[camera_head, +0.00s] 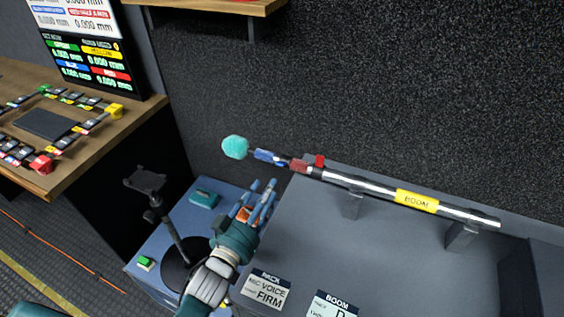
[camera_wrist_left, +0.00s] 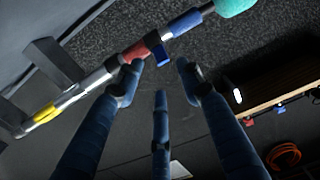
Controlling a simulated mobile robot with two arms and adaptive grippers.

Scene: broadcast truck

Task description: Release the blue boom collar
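The boom pole (camera_head: 370,189) lies on grey supports, with a yellow BOOM label and a fluffy teal tip at its left end. The blue collar (camera_head: 268,156) is on the pole just behind the tip, and a red collar (camera_head: 299,165) sits to its right. In the left wrist view, the blue collar (camera_wrist_left: 184,22) and red collar (camera_wrist_left: 137,50) show past my fingers, with a small blue tab (camera_wrist_left: 160,56) between them. My left gripper (camera_head: 264,192) is open and empty, below the collars and apart from the pole in the head view. My right gripper is not in view.
A stand with a dark round base (camera_head: 187,264) stands left of my left arm on a blue case. Placards (camera_head: 267,290) lie on the grey surface in front. A wooden desk (camera_head: 125,108) with small gear is at left. A shelf (camera_head: 215,5) hangs above.

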